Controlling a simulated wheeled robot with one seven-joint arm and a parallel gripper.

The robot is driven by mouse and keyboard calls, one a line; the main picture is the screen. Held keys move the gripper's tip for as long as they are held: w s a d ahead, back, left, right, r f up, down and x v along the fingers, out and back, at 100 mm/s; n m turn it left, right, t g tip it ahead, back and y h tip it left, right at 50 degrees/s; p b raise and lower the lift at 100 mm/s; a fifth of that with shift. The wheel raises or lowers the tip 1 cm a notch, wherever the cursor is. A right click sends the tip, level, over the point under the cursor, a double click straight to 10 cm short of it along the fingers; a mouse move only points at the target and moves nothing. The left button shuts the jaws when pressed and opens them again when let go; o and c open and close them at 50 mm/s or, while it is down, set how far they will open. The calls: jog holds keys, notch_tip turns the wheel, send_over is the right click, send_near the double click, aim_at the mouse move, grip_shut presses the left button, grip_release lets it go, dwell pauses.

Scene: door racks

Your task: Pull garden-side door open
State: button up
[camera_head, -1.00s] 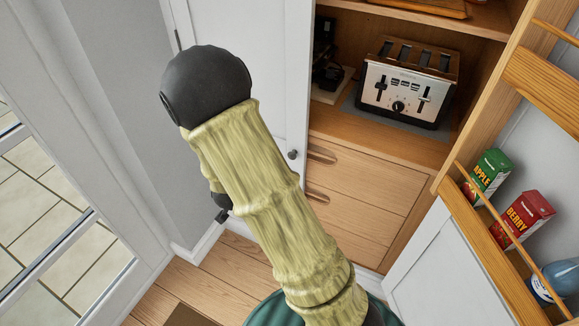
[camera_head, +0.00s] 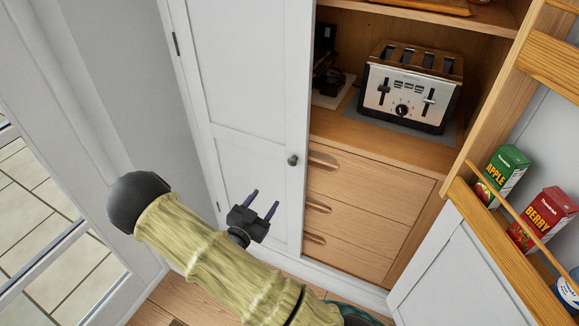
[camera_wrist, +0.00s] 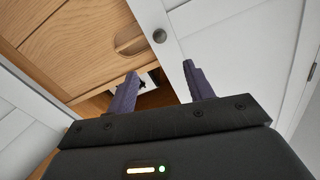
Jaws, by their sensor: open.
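The white left cabinet door (camera_head: 247,85), beside the glazed door, is shut. Its small round metal knob (camera_head: 292,160) sits near its right edge. My gripper (camera_head: 263,201) is open and empty, below and left of the knob, in front of the door's lower panel. In the wrist view the knob (camera_wrist: 159,36) shows beyond my two purple fingers (camera_wrist: 160,70), apart from them. The white door (camera_wrist: 225,50) fills the right of that view.
The right cabinet door (camera_head: 450,270) stands open, with wooden racks holding an apple carton (camera_head: 499,176) and a berry carton (camera_head: 543,219). A toaster (camera_head: 410,87) stands above wooden drawers (camera_head: 362,185). A glazed door (camera_head: 60,245) with tiles beyond is at left.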

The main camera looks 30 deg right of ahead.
aim_at(291, 163)
jog(key=p+x, duration=0.1)
jog(key=x, duration=1.6)
jog(key=shift+w+d+p, duration=0.15)
jog(key=shift+p, duration=0.25)
grip_shut()
